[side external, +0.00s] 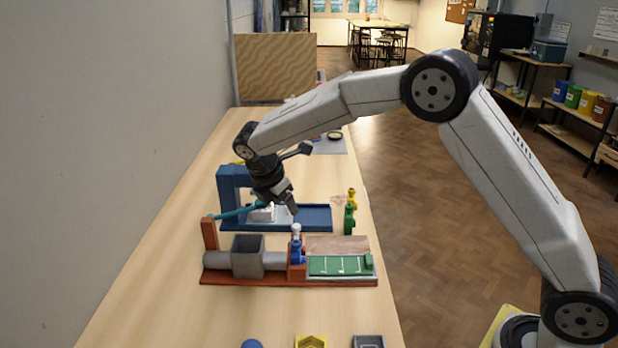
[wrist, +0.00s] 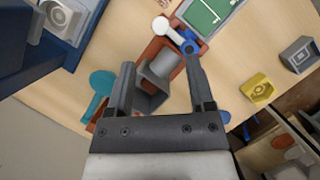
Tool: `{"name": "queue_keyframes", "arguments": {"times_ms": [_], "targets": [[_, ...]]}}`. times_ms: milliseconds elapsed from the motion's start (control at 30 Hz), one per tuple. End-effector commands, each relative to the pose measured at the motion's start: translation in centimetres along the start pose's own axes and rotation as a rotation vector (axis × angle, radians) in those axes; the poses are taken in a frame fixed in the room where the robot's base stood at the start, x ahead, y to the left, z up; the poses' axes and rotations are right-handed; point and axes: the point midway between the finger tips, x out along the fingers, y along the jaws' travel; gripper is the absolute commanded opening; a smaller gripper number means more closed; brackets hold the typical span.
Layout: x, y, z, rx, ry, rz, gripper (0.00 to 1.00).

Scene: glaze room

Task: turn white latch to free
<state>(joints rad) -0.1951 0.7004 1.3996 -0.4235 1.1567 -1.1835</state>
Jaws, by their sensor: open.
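The white latch (side external: 296,231) is a small white piece with a rounded end, above a blue part (side external: 297,252) on the red-brown fixture (side external: 340,283). In the wrist view the latch (wrist: 165,28) lies beyond my fingertips, beside the blue part (wrist: 188,42). My gripper (side external: 281,202) is tilted down over the bench, behind and above the fixture. In the wrist view my gripper (wrist: 160,63) is open, with a grey square sleeve (wrist: 150,92) showing below and between its fingers. Nothing is held, and the latch appears untouched.
A blue frame (side external: 318,218) with a teal lever (side external: 238,212) stands just behind the fixture, close to my gripper. Green (side external: 349,219) and yellow (side external: 352,199) upright pieces stand to the right. Yellow (side external: 310,342) and grey (side external: 368,342) blocks lie in front; bench between is clear.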

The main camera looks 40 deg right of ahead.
Motion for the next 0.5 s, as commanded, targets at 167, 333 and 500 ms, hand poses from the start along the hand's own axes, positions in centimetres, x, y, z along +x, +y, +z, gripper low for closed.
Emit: {"name": "queue_keyframes", "arguments": {"times_ms": [167, 333, 500], "targets": [[0.8, 0.0, 0.1, 0.001, -0.001, -0.003, 0.69], [2.5, -0.1, 0.1, 0.001, -0.001, -0.004, 0.69], [4.6, -0.1, 0.0, 0.002, 0.0, -0.004, 0.69]]}}
